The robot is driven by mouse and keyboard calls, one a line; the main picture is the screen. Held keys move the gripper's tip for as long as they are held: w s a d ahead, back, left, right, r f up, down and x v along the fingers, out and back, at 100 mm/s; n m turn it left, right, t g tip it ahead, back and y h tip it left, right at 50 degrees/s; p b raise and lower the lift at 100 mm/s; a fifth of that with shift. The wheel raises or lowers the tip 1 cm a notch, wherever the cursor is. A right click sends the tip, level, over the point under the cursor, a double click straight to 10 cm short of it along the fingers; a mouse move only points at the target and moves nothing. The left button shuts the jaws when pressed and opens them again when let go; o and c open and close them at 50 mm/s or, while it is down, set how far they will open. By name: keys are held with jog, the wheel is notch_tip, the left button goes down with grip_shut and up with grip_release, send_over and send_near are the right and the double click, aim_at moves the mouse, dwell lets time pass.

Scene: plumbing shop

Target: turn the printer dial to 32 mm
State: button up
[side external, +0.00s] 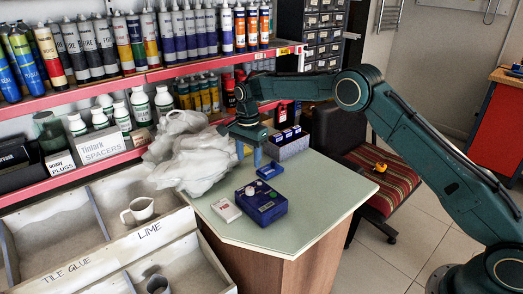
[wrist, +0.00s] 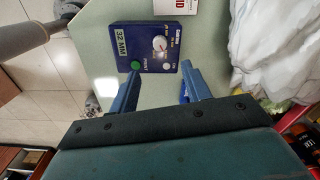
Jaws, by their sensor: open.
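The blue printer (side external: 262,204) lies on the pale green counter top (side external: 310,200); it also shows in the wrist view (wrist: 126,62). Its round whitish dial (wrist: 159,44) sits beside a green button (wrist: 135,65) and a strip reading "32 MM" (wrist: 122,41). The dial's exact setting is too small to read. My gripper (side external: 248,153) is above the counter, behind the printer in the side view. In the wrist view my gripper (wrist: 162,82) has its two blue fingers apart, with nothing held between them. The fingers are apart from the dial.
A small blue block (side external: 270,171) and a white-and-red box (side external: 226,210) lie near the printer. A crumpled plastic bag (side external: 190,155) stands to the left, and a grey holder with blue items (side external: 289,148) is at the back. The counter's right side is clear.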

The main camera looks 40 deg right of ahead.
notch_tip(320, 180, up, 2)
jog(key=shift+r, duration=0.15)
dwell(0.4)
jog(key=s+d+r+n+t, duration=0.3)
jog(key=s+r+n, duration=0.4)
jog(key=s+r, duration=1.15)
jog(key=s+d+f+n+t, duration=0.1)
jog(key=s+n, duration=0.7)
jog(key=s, duration=1.8)
jog(key=shift+t, duration=0.8)
